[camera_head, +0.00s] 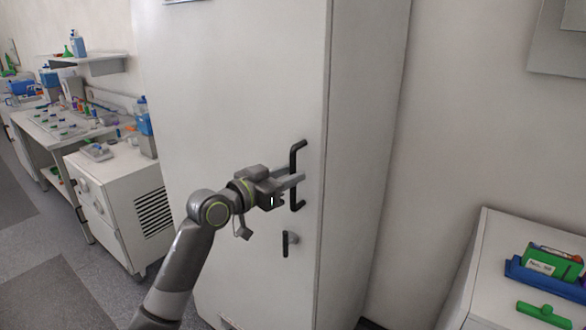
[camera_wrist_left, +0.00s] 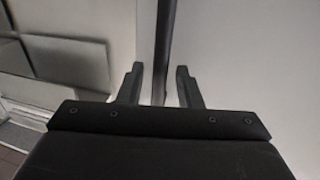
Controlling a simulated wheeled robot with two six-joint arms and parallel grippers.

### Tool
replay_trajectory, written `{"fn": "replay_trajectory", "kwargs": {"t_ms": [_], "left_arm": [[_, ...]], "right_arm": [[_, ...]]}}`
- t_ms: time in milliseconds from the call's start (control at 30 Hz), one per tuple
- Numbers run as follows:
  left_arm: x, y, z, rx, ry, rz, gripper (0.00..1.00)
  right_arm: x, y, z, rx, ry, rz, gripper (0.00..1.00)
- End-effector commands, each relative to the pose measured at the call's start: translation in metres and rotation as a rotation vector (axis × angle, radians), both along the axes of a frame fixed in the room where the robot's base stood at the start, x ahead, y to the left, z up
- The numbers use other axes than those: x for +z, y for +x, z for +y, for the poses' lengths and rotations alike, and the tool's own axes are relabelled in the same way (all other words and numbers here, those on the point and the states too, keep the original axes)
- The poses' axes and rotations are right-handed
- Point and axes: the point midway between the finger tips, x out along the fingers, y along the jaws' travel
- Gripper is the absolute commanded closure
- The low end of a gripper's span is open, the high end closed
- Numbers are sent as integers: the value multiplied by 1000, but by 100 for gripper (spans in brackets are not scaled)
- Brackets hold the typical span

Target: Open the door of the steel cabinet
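The steel cabinet (camera_head: 235,90) is tall and pale, and its door is shut flush. A black vertical bar handle (camera_head: 294,150) sits near the door's right edge. Below it is a small lock or latch with a dark lever (camera_head: 286,243). My left gripper (camera_head: 300,179) is at the handle. In the left wrist view my left gripper (camera_wrist_left: 158,85) is open, with the dark handle bar (camera_wrist_left: 165,45) between its two fingers and a gap visible on both sides. Part of the handle is hidden behind the fingers in the head view. My right gripper is not in view.
A white low cabinet (camera_head: 115,205) and a lab bench (camera_head: 70,125) with several small items stand to the left. At the right is a white surface (camera_head: 480,290) with a blue tray (camera_head: 540,280) and a green object (camera_head: 543,314). Grey floor (camera_head: 60,270) lies open at lower left.

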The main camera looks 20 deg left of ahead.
Motion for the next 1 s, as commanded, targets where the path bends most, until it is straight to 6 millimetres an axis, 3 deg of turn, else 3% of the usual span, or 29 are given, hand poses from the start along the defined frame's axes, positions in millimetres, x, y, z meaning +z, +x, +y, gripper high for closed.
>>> {"fn": "replay_trajectory", "kwargs": {"t_ms": [200,500,767,1000], "left_arm": [[0,13,-8,0,0,0,68],[0,15,-9,0,0,-1,68],[0,15,-9,0,1,-1,100],[0,15,-9,0,1,-1,100]], "right_arm": [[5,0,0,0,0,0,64],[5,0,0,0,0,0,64],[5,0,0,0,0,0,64],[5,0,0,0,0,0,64]]}}
